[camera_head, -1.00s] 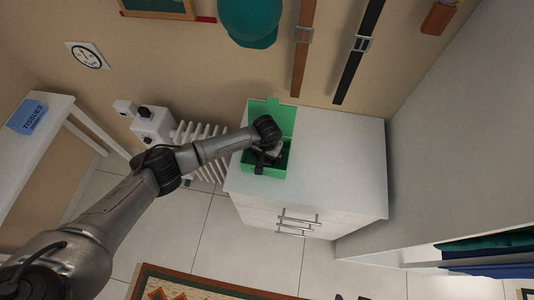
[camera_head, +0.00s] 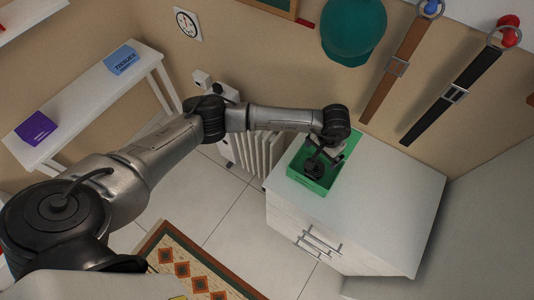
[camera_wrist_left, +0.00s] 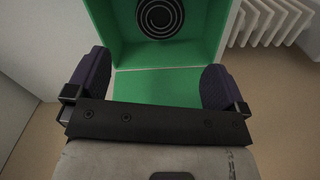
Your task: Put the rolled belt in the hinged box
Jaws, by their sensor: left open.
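The green hinged box (camera_head: 302,177) stands open on the white cabinet. The rolled belt (camera_head: 313,168), a dark spiral coil, lies inside the box. In the left wrist view the rolled belt (camera_wrist_left: 160,16) shows as black rings against the green inside of the box (camera_wrist_left: 206,35). My left gripper (camera_wrist_left: 156,84) is open and empty, with its two purple fingers apart and the coil beyond them. In the head view my left gripper (camera_head: 325,152) is over the box and partly covers it. My right gripper is not in view.
The white cabinet top (camera_head: 375,205) is clear to the right of the box. A white radiator (camera_head: 255,152) stands left of the cabinet. Two straps (camera_head: 398,68) and a teal cap (camera_head: 353,30) hang on the wall behind. A white side table (camera_head: 95,95) is at the left.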

